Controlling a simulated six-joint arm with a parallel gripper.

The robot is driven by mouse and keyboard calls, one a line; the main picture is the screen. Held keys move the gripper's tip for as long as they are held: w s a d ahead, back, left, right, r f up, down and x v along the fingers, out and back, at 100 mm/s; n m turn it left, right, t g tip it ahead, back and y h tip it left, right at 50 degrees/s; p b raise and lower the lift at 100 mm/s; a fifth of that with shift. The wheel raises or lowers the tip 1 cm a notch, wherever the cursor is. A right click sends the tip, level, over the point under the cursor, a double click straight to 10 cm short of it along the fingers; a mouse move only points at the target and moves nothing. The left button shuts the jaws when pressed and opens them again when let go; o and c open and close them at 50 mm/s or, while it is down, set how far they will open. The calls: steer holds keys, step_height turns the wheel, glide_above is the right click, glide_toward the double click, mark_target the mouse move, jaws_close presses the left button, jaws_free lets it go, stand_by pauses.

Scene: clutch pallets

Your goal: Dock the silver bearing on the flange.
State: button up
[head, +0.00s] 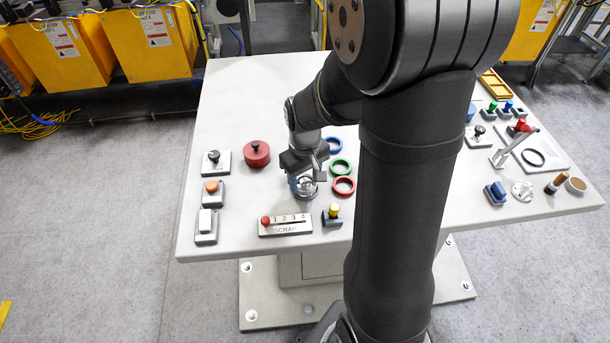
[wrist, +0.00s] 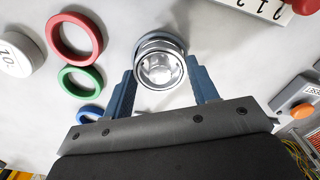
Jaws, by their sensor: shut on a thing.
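The silver bearing (wrist: 160,68) is a shiny round metal piece between my gripper's blue-grey fingers in the wrist view. My gripper (head: 304,176) is shut on it, low over the table just left of the coloured rings; the bearing (head: 305,190) shows partly beneath the fingers in the head view. I cannot tell whether its underside touches the table. A flat silver piece with holes (head: 522,191), which looks like the flange, lies on the right part of the table, well apart from my gripper.
Blue, green (head: 341,167) and red (head: 344,187) rings lie right of my gripper. A SCRAP counter board (head: 286,231) and yellow-knobbed block (head: 333,213) stand in front. A red knobbed cylinder (head: 257,155) is at left. My arm hides the table's middle right.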

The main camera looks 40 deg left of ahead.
steer(key=shift+f, duration=0.3)
steer(key=o, duration=0.8)
steer(key=shift+c, duration=0.2)
steer(key=shift+r, duration=0.1)
step_height(320, 180, up, 11)
stand_by(0.4)
steer(key=shift+f, duration=4.35)
